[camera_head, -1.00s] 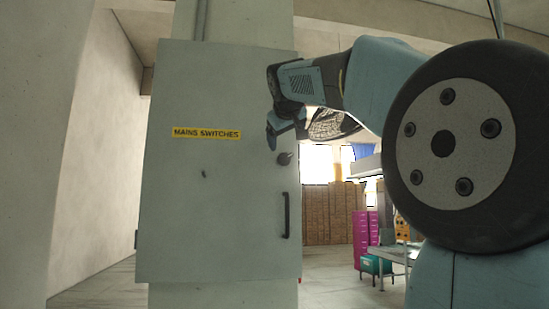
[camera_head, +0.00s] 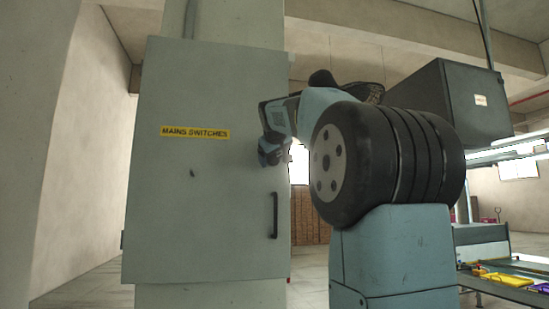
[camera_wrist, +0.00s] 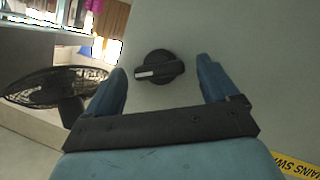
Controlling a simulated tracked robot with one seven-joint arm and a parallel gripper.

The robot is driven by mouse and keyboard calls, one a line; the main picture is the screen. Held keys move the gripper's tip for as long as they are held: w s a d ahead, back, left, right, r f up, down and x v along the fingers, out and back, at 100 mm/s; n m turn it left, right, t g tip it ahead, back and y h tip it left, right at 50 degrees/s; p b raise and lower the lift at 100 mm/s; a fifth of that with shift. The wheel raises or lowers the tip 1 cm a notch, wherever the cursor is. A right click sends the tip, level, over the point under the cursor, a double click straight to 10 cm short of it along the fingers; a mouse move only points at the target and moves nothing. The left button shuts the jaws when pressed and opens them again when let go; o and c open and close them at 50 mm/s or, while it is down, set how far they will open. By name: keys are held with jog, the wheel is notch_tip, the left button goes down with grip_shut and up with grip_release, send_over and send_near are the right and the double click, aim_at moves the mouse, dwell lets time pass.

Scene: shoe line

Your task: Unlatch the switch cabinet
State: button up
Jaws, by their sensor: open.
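The grey switch cabinet (camera_head: 200,215) fills the left half of the head view, its door shut. It bears a yellow "MAINS SWITCHES" label (camera_head: 195,133) and a dark vertical handle (camera_head: 274,215) at its right edge. A black round knob (camera_wrist: 158,68) with a pale mark shows on the door in the wrist view. My gripper (camera_wrist: 162,82) is open, with a blue finger on either side of the knob in the picture; I cannot tell how far apart they are in depth. In the head view my gripper (camera_head: 270,152) is at the door's upper right and hides the knob.
A black fan (camera_wrist: 55,88) shows at the left of the wrist view. In the head view, a bench (camera_head: 500,285) with yellow and purple items stands at the lower right. A dark box (camera_head: 455,100) hangs at the upper right. The floor left of the cabinet is clear.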

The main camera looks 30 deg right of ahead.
jog(key=shift+w+d+f, duration=0.2)
jog(key=shift+w+d, duration=0.05)
jog(key=shift+w, duration=0.25)
jog(key=shift+c, duration=0.4)
jog(key=c, duration=1)
jog(key=shift+d+m+y, duration=0.1)
jog(key=shift+m+y, duration=1.4)
jog(key=shift+m, duration=0.4)
